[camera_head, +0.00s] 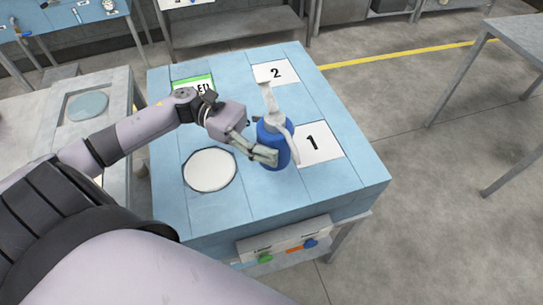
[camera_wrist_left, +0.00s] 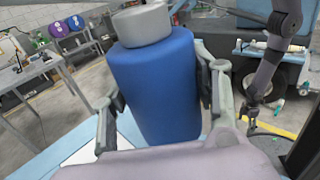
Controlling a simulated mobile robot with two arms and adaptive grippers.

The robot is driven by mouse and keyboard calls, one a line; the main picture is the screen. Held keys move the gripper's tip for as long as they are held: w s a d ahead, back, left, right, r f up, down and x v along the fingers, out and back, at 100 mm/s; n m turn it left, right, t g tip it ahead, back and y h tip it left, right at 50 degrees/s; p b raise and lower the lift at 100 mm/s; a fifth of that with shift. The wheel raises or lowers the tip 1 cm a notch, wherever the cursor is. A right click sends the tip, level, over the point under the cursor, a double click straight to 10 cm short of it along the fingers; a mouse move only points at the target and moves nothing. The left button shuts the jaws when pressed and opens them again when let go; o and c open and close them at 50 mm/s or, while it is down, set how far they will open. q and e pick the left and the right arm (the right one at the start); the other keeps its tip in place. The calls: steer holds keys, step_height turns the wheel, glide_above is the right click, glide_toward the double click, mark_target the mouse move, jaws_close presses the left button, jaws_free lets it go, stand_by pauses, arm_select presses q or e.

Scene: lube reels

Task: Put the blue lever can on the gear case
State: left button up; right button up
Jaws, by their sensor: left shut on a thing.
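The blue lever can (camera_head: 272,148) has a blue body, a grey top and a pale lever handle. My left gripper (camera_head: 268,155) is shut on its body, over the blue table beside the card marked 1. In the left wrist view the can (camera_wrist_left: 155,85) stands between the two fingers of the gripper (camera_wrist_left: 160,105). I cannot tell whether its base touches the table. No thing here is clearly recognisable as the gear case.
The blue table (camera_head: 230,210) bears a white round disc (camera_head: 210,170), a card marked 1 (camera_head: 318,144), a card marked 2 (camera_head: 275,72) and a green-edged sign (camera_head: 194,84). A grey side table (camera_head: 60,135) with a round plate stands left. Open floor lies right.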

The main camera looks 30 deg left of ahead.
arm_select(q)
step_height(320, 180, down, 7)
steer(key=shift+r+p, duration=0.1)
steer(key=shift+p, duration=0.2)
step_height(320, 180, down, 4)
steer(key=shift+r, duration=0.15)
steer(key=shift+f, duration=0.35)
steer(key=shift+f, duration=0.1)
steer(key=o, duration=1.6)
